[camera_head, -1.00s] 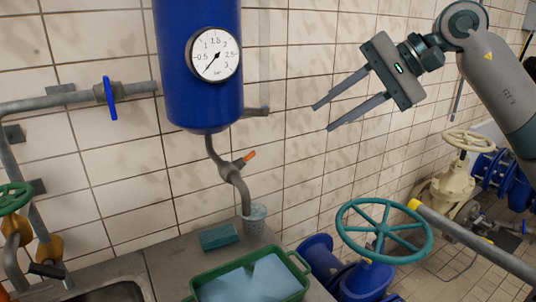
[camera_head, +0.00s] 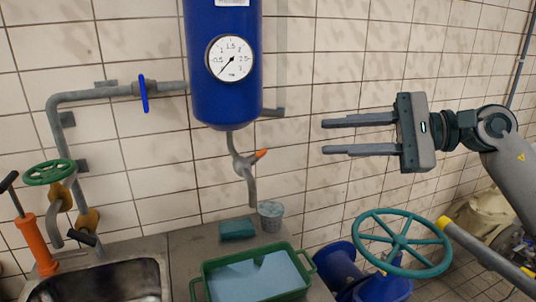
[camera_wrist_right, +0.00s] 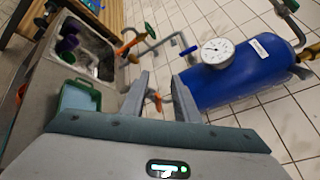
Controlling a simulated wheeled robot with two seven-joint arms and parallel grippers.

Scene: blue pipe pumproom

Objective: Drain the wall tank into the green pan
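The blue wall tank (camera_head: 222,100) hangs on the tiled wall with a round white gauge (camera_head: 230,57). A grey drain pipe (camera_head: 234,143) bends down from it and has an orange valve handle (camera_head: 261,154), pointing right and slightly up. The handle also shows in the wrist view (camera_wrist_right: 157,102), beyond the fingers. The green pan (camera_head: 214,264) stands on the counter, in front of and below the pipe mouth; a pale blue surface shows inside. My right gripper (camera_head: 323,137) is open and empty, right of the handle and apart from it, fingers pointing left. My left gripper is not in view.
A grey cup (camera_head: 271,216) and a teal sponge (camera_head: 237,229) lie behind the pan. A sink (camera_head: 100,281) and an orange hand pump (camera_head: 38,245) are at the left. A large teal handwheel (camera_head: 400,243) stands below my right gripper. The wall between gripper and tank is clear.

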